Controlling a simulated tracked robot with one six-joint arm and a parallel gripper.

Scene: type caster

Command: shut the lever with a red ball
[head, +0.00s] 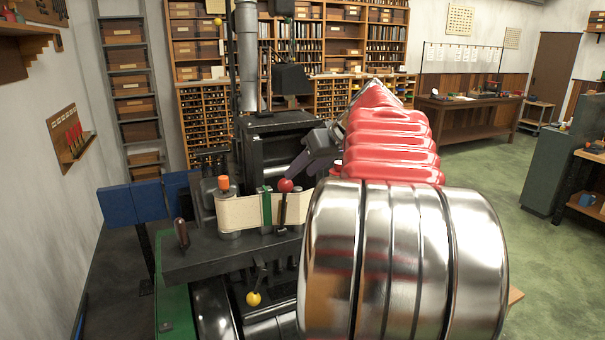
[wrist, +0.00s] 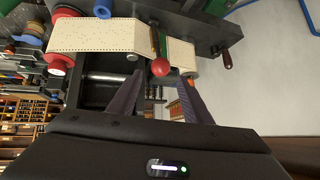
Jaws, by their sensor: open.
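The red ball (head: 285,185) caps a thin dark lever (head: 283,209) that stands in front of a cream punched paper strip (head: 240,213) on the dark machine. In the wrist view the ball (wrist: 161,67) lies just beyond the fingertips, in line with the gap between them. My gripper (wrist: 162,84) is open and empty, its dark fingers spread to either side of the ball's line. I cannot tell any contact with the ball. In the head view the fingers are close behind and above the ball, partly hidden by my arm.
An orange-topped post (head: 223,184) and a green upright (head: 267,206) stand near the lever. A brown handle (head: 181,234) is at the left of the machine's front, and a yellow ball (head: 253,299) sits lower down.

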